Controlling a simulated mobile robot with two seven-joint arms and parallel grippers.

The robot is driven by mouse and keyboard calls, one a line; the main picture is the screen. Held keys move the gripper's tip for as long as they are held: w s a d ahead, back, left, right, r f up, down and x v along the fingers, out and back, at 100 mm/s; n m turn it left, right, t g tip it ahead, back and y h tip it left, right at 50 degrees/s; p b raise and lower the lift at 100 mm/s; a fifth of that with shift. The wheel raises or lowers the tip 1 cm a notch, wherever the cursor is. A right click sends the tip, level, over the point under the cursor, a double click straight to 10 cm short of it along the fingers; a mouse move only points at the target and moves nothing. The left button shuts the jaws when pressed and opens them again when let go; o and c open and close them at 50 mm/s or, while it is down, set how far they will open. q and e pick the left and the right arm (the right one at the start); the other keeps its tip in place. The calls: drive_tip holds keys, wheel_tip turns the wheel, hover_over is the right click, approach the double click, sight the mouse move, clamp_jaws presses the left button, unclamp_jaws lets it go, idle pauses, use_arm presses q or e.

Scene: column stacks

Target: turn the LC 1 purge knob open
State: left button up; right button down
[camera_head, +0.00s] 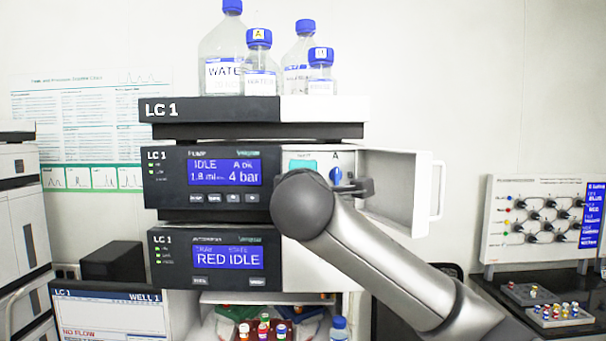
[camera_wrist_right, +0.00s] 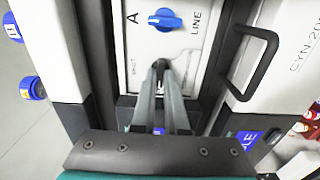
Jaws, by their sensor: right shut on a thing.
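The LC 1 pump module (camera_head: 225,177) shows "IDLE" and "4 bar" on its blue screen. A blue knob (camera_head: 336,175) marked "A" sits on its white front panel; it also shows in the right wrist view (camera_wrist_right: 165,19), beside the word "LINE". My right gripper (camera_wrist_right: 161,66) is at the white panel, apart from the blue knob, below it in the wrist view. In the head view my forearm hides the fingertips. My left gripper is out of view.
An open white door (camera_head: 400,180) with a handle stands right of the pump panel. Bottles (camera_head: 223,60) stand on top of the stack. The autosampler module (camera_head: 215,259) is below, with vials (camera_head: 264,330) under it. A valve board (camera_head: 540,222) stands at the right.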

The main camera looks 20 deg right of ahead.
idle(0.4)
drive_tip(key=c, duration=0.9)
unclamp_jaws()
drive_tip(key=shift+c, duration=0.2)
drive_tip(key=shift+s+a, duration=0.1)
drive_tip(key=p+v, duration=0.2)
drive_tip(key=v, duration=1.3)
drive_tip(key=shift+p, duration=0.3)
